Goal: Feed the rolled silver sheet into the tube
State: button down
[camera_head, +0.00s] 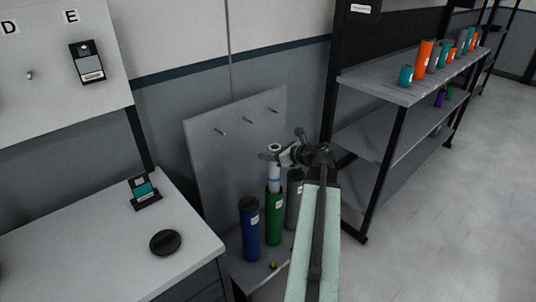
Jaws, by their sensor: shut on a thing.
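The rolled silver sheet (274,172) is a pale upright roll with a blue mark, standing in line above the green tube (274,222). Its lower end meets the tube's mouth and seems to be inside it, though the exact depth is hard to tell. My gripper (276,155) is shut on the roll near its top, reaching in from the right. The green tube stands upright, open end up, on a low grey stand.
A blue capped tube (249,222) stands left of the green one, and a grey tube (294,200) close on its right. A pegged grey panel (240,125) rises behind. A white counter (105,245) is at left, a shelf rack (410,85) at right. Open floor lies right.

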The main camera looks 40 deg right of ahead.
jog(key=shift+f+b, duration=0.35)
jog(key=shift+f, duration=0.2)
jog(key=c, duration=0.7)
grip_release()
jog(key=p+v, duration=0.3)
jog(key=v, duration=0.4)
jog(key=shift+s, duration=0.4)
jog(key=shift+r, duration=0.15)
